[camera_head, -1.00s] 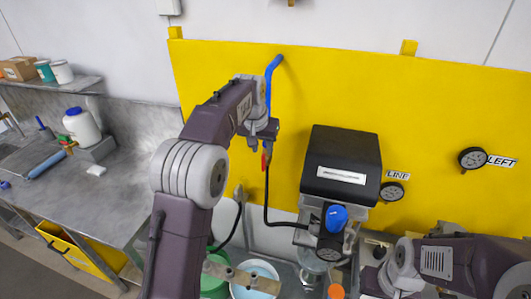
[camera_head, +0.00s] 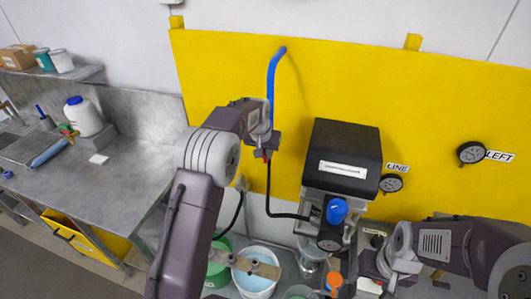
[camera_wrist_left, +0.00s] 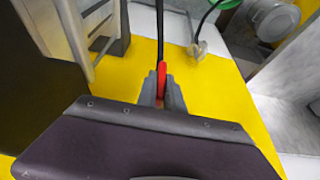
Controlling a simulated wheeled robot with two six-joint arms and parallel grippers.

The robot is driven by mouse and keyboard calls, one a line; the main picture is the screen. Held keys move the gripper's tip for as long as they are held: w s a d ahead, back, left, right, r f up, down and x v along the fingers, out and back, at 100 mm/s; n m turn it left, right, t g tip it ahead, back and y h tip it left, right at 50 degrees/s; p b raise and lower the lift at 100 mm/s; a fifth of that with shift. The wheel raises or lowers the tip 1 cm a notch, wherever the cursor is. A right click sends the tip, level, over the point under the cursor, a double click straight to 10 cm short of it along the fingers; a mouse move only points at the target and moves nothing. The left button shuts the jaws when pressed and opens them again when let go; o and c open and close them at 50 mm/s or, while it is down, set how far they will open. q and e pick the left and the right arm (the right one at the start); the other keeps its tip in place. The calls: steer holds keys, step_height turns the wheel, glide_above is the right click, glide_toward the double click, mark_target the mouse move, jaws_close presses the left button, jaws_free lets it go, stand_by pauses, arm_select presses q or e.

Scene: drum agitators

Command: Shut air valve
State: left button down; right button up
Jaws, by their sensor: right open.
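The air valve's red handle (camera_wrist_left: 161,82) shows in the left wrist view between the two grey fingers of my left gripper (camera_wrist_left: 162,92), which look close against its sides. In the head view my left gripper (camera_head: 266,152) is at the lower end of the blue pipe (camera_head: 271,85), in front of the yellow panel. Only a bit of red shows there below the fingers; the rest of the valve is hidden by the gripper. A black hose (camera_head: 268,190) runs down from the valve. My right gripper (camera_head: 368,272) is low at the right, its fingers partly hard to make out.
A black-topped agitator unit (camera_head: 341,160) with a blue knob (camera_head: 337,211) stands right of the hose. Gauges (camera_head: 391,183) sit on the yellow panel (camera_head: 425,120). Buckets (camera_head: 258,278) stand below. A steel bench (camera_head: 120,185) with a white jar (camera_head: 84,118) is at the left.

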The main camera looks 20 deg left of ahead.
arm_select(q)
steer(key=shift+d, duration=0.1)
steer(key=shift+y, duration=0.5)
steer(key=shift+d+y+b, duration=0.1)
steer(key=shift+y+b, duration=0.2)
steer(key=shift+y, duration=0.3)
steer(key=m+y+b, duration=0.1)
steer(key=y+b, duration=0.1)
steer(key=shift+d+f+y, duration=0.1)
steer(key=shift+f+y, duration=0.05)
steer(key=shift+y, duration=0.15)
steer(key=shift+t+y+b, duration=0.3)
steer(key=shift+y+b, duration=0.25)
steer(key=shift+y, duration=0.25)
steer(key=c, duration=1.5)
jaws_free()
steer(key=shift+w, duration=0.1)
